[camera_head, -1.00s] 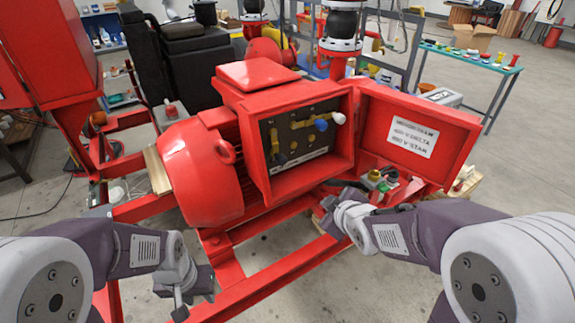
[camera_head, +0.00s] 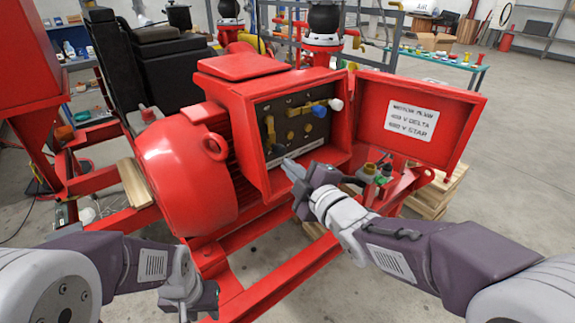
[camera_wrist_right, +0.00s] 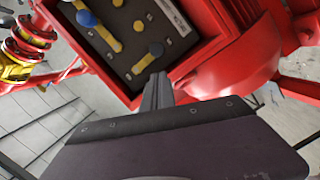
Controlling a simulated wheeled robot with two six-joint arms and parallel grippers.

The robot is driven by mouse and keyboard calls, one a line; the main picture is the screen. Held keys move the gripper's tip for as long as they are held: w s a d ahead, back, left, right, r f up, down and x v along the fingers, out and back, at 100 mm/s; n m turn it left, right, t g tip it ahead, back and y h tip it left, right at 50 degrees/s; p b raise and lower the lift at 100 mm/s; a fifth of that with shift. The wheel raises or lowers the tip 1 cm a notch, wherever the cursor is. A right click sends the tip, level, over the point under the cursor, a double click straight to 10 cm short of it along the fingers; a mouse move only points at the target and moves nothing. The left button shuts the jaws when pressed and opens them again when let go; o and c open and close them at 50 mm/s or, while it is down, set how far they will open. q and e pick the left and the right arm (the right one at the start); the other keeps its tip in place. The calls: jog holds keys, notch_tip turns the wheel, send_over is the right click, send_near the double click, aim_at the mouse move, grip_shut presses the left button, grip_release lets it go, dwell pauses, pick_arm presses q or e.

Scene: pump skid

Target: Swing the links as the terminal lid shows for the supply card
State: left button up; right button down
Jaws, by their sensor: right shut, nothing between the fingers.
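The open terminal box (camera_head: 251,120) on the red motor has a dark board (camera_head: 298,142). A yellow link with a blue knob (camera_head: 319,111) lies nearly level at its upper right, beside a white knob (camera_head: 336,104).
The lid (camera_head: 445,112) is swung open to the right, with a white label (camera_head: 411,122) reading 400 V DELTA and 690 V STAR. Red skid rails (camera_head: 270,280) run below the motor. I make out no supply card.

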pick_arm(q)
jog(key=shift+r, duration=0.1)
pick_arm(e)
jog(key=x, duration=0.7)
jog(key=shift+w+a, duration=0.2)
jog(key=shift+w, duration=0.15)
jog(key=shift+f, duration=0.15)
